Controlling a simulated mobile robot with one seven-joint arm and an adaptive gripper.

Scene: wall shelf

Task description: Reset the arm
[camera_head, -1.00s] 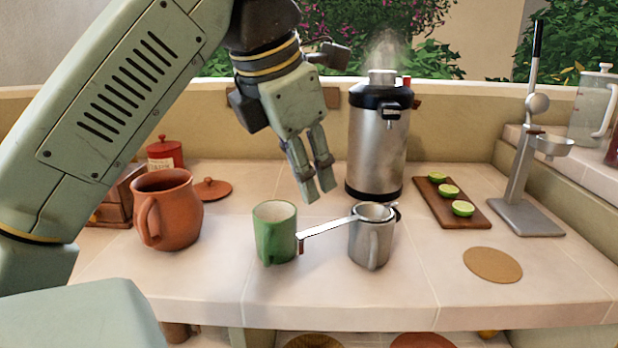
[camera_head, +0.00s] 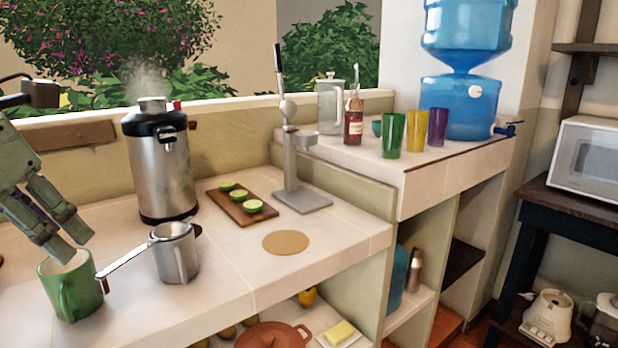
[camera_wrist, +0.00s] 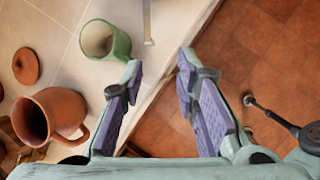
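My gripper (camera_head: 66,243) is at the left edge of the head view, its fingers pointing down just above or behind the green mug (camera_head: 74,292). In the wrist view the two fingers (camera_wrist: 160,62) are apart with nothing between them, so it is open and empty. The green mug (camera_wrist: 98,40) also shows there, up and left of the fingers. Most of my arm is outside the head view.
A metal pitcher (camera_head: 175,258) with a long flat handle stands by the mug. A steaming steel urn (camera_head: 160,170), a lime board (camera_head: 236,207) and a press (camera_head: 300,195) stand behind. A clay jug (camera_wrist: 40,118) and a counter edge show in the wrist view.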

